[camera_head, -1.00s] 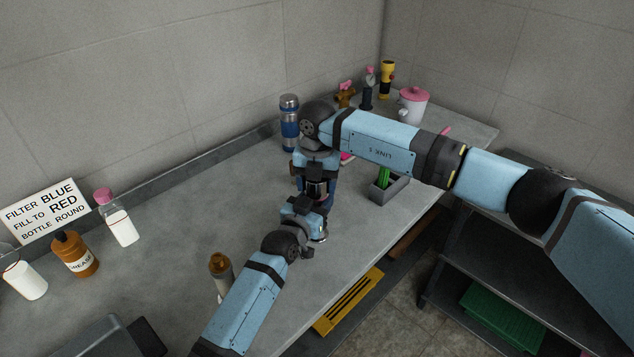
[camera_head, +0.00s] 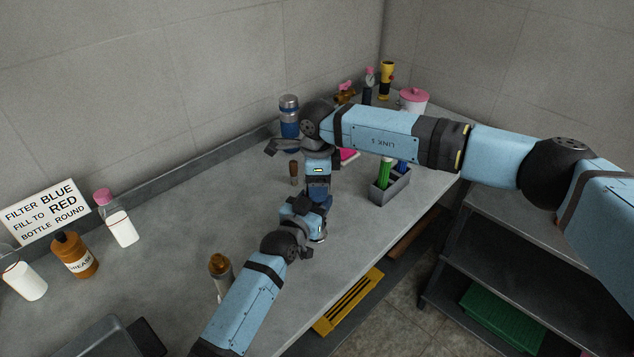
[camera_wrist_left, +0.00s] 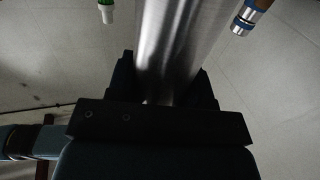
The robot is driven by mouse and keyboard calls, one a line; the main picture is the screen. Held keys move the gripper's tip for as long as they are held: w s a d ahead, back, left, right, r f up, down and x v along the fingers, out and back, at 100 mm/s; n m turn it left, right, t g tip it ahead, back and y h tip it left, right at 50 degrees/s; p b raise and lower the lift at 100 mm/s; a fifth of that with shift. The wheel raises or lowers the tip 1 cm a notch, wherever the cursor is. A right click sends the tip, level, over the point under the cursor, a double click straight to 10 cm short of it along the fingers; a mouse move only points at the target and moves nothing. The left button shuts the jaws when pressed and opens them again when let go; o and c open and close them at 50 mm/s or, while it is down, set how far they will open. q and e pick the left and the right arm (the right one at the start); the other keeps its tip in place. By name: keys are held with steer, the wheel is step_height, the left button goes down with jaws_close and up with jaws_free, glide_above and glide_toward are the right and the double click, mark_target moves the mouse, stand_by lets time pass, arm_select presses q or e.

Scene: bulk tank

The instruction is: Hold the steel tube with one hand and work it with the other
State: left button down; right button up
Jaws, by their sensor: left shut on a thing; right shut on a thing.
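The steel tube (camera_wrist_left: 175,45) is a smooth, shiny cylinder that fills the middle of the left wrist view. My left gripper (camera_wrist_left: 155,100) is shut on it. In the head view, a bit of bare steel (camera_head: 318,238) shows under my left gripper (camera_head: 304,212), low over the counter's right side. My right gripper (camera_head: 320,200) comes down from above, close against the left one. It is shut at the place of the tube, but its fingertips and the exact spot they grip are hidden.
The grey counter (camera_head: 180,235) has free room left of the grippers. A grey pen holder (camera_head: 391,190) stands right of them, a blue-banded flask (camera_head: 289,115) behind. A brown-capped bottle (camera_head: 221,275) stands beside my left forearm. The counter's front edge is close.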

arm_select(q)
steer(key=shift+d, duration=0.1)
arm_select(e)
steer(key=shift+r, duration=0.2)
stand_by(0.4)
steer(key=shift+r, duration=0.9)
steer(key=shift+r, duration=2)
arm_select(q)
steer(key=shift+c, duration=2.4)
jaws_free()
steer(key=shift+o, duration=0.2)
steer(key=shift+s, duration=0.15)
